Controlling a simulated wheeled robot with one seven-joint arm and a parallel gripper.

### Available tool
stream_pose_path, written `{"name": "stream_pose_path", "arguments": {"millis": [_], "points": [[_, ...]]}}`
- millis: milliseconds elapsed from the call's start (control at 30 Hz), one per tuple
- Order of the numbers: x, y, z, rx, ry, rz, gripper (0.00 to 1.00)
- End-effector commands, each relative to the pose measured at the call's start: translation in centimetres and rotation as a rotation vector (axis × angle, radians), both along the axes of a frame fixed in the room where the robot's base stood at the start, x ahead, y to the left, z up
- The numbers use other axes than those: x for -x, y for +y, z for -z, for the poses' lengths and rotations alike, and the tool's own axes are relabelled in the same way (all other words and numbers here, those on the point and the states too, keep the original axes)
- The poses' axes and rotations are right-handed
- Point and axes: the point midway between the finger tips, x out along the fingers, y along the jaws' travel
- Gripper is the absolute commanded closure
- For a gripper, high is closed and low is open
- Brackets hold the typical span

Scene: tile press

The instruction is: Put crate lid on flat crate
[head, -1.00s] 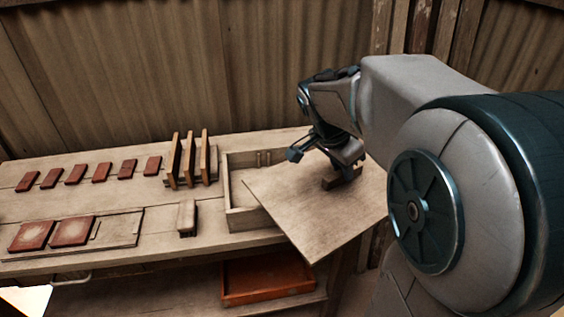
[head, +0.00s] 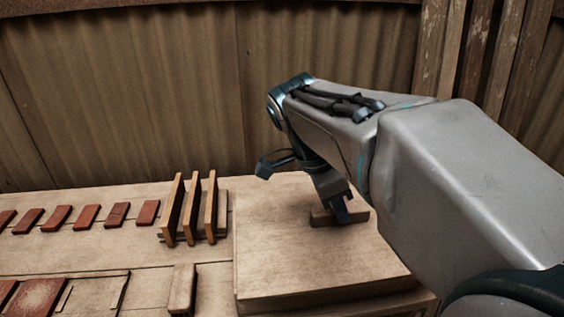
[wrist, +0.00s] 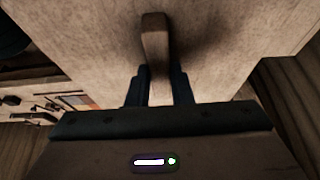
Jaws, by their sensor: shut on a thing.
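The crate lid (head: 290,255) is a flat, pale wooden board with a dark wooden handle (head: 325,218) on top. In the head view it lies level over the flat crate (head: 400,305), covering its opening. Only a little of the crate's side shows below the lid at the front right, so I cannot tell whether it is fully seated. My gripper (head: 343,212) is shut on the handle from above. In the wrist view the fingers (wrist: 160,85) pinch the handle (wrist: 155,45), with the lid (wrist: 210,40) spread out behind it.
A rack with several upright wooden slats (head: 191,210) stands just left of the lid. A wood-topped block (head: 182,288) sits in front of the rack. Several red tiles (head: 87,217) lie in a row at the left. A corrugated wall (head: 150,90) closes off the back.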

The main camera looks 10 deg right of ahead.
Motion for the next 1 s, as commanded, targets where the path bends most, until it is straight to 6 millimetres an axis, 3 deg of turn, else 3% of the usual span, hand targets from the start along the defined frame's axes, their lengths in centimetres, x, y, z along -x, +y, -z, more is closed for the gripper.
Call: {"name": "stream_pose_path", "arguments": {"millis": [200,400,633,900,1000], "points": [[-3.8,0.7,2.2,0.000,0.002,0.000,1.00],[-6.1,1.2,3.7,0.000,0.000,0.000,1.00],[-6.7,1.3,4.5,0.001,0.000,0.002,1.00],[-6.7,1.2,7.9,0.001,0.001,0.001,1.00],[-6.7,1.3,8.1,0.000,-0.002,0.001,1.00]]}}
